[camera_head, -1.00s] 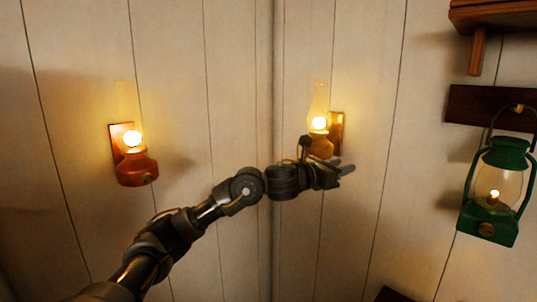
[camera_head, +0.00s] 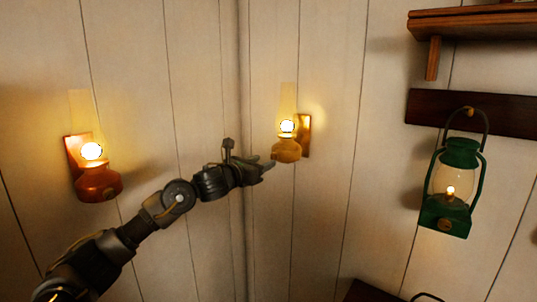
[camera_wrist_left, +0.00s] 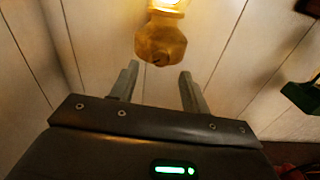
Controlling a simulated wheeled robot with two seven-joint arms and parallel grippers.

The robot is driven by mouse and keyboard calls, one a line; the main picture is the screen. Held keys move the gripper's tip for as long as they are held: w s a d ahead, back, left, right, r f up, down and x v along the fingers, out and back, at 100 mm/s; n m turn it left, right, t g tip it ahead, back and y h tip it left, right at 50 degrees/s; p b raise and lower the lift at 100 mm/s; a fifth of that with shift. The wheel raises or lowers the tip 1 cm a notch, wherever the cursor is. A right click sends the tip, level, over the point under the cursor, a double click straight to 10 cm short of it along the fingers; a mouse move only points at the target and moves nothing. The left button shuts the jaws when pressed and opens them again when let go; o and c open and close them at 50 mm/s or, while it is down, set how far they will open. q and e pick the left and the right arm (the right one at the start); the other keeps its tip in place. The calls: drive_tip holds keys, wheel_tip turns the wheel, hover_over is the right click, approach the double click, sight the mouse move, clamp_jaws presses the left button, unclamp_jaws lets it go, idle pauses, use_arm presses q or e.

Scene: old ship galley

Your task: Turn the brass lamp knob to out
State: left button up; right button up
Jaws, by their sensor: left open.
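The brass lamp (camera_head: 287,151) hangs lit on the wall right of the corner, with a tall glass chimney and a wooden back plate. Its yellow base also shows in the left wrist view (camera_wrist_left: 160,40). A small dark knob (camera_wrist_left: 158,62) sits low on the base there, its setting too small to read. My left gripper (camera_head: 268,166) is just left of and below the lamp's base. In the left wrist view my left gripper (camera_wrist_left: 159,76) is open and empty, its fingers pointing toward the base, with the knob between and beyond the tips. My right gripper is out of view.
A lit red lamp (camera_head: 98,184) is on the left wall. A lit green lantern (camera_head: 445,219) hangs from a dark rail (camera_head: 500,113) at the right, under a wooden shelf (camera_head: 480,25). The wall between brass lamp and lantern is clear.

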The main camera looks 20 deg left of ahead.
sight(273, 157)
use_arm(q)
drive_tip(key=p+x, duration=0.1)
drive_tip(key=x, duration=0.3)
drive_tip(key=shift+d+r, duration=0.1)
drive_tip(key=shift+w, duration=0.25)
drive_tip(key=c, duration=1)
